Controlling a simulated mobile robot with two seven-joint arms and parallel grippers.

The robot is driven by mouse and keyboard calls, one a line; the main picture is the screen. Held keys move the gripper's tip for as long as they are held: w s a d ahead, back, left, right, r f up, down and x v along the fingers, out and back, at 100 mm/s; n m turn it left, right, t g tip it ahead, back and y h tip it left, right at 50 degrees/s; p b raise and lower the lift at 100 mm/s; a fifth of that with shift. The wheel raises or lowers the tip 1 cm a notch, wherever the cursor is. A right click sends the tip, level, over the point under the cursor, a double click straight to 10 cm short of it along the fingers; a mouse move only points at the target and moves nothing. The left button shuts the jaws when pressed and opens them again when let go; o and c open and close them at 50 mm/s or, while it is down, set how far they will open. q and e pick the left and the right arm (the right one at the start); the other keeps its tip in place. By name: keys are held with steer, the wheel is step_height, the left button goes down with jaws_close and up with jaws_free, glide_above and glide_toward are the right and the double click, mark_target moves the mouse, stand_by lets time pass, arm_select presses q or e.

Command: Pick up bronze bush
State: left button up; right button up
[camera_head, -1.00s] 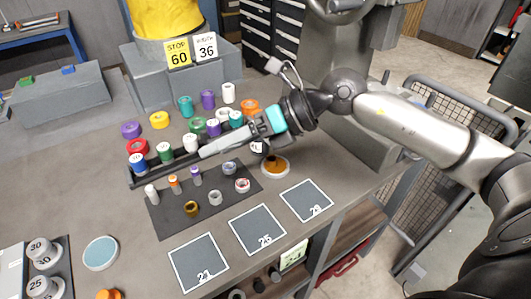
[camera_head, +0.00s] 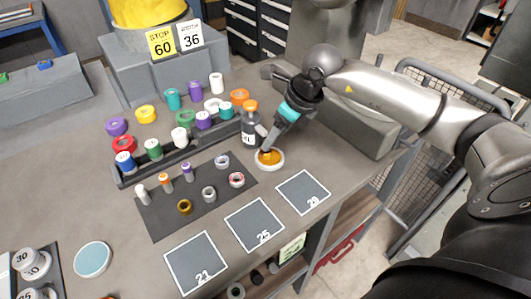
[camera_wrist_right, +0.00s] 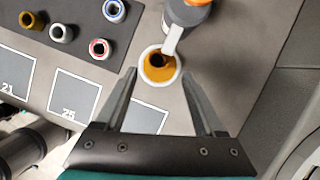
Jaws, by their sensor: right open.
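The bronze bush (camera_head: 184,206), a small brass-coloured ring, lies on the dark mat (camera_head: 160,225) near its front edge. It also shows at the top left of the right wrist view (camera_wrist_right: 31,19). My right gripper (camera_head: 268,146) is over the shallow dish of amber liquid (camera_head: 270,164), to the right of the bush and clear of it. In the right wrist view my right gripper (camera_wrist_right: 159,74) has its fingers apart, with nothing held; the dish appears between and beyond the fingertips. My left gripper is not in view.
Several other rings and small plugs share the mat, including a grey ring (camera_head: 209,193) near the bush. A bottle with an orange cap (camera_head: 250,122) stands behind the dish. A black rack (camera_head: 120,178) with coloured plugs lies behind the mat. Numbered squares (camera_head: 254,225) lie in front.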

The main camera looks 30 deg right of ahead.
mark_target(268, 158)
steer(key=shift+x, duration=3.05)
steer(key=shift+a+r, duration=0.1)
steer(key=shift+a, duration=0.1)
steer(key=shift+c, duration=0.3)
jaws_close()
